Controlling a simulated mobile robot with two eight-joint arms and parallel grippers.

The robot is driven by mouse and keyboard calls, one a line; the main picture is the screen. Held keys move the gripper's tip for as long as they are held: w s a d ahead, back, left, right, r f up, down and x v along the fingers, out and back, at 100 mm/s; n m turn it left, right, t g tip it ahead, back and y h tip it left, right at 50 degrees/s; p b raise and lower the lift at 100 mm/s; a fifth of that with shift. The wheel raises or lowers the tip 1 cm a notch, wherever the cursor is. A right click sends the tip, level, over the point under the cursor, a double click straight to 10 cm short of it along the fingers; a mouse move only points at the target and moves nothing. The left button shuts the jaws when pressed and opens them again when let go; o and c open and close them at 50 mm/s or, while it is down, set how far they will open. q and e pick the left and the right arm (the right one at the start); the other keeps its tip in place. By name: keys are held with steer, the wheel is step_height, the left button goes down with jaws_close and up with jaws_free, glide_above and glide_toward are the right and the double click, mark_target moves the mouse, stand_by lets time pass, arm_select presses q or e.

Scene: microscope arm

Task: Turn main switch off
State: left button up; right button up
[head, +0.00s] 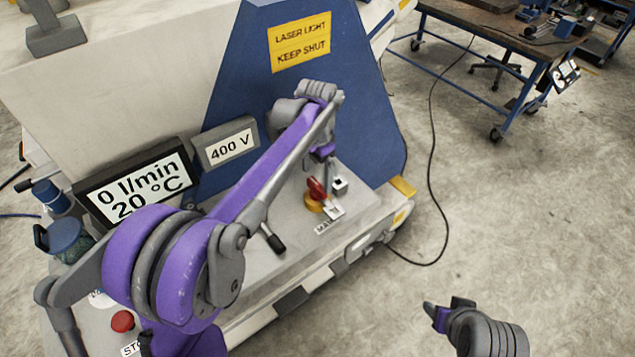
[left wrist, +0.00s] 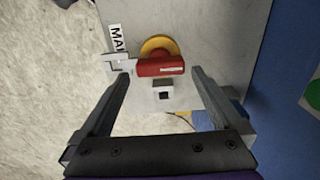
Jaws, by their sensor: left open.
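The main switch is a red handle (head: 316,188) on a yellow disc (head: 313,203), on the grey panel beside a partly hidden "MA" label (head: 325,227). In the left wrist view the red handle (left wrist: 160,67) lies crosswise before the yellow disc (left wrist: 157,45), with a metal hasp (left wrist: 118,60) at its left end. My left gripper (head: 323,152) is open; in the left wrist view its fingers (left wrist: 160,74) stand either side of the handle, with no clear contact. My right gripper (head: 447,308) hangs at the lower right, away from the panel; its jaw gap is unclear.
A small square socket (left wrist: 163,94) sits close to the handle. A "400 V" display (head: 230,144), a flow and temperature screen (head: 140,187), a black lever (head: 272,238) and a red button (head: 122,321) share the machine. The floor at right is mostly clear, with a cable (head: 433,150).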

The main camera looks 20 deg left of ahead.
mark_target(317, 184)
arm_select(q)
steer(key=shift+f, duration=1.95)
jaws_close()
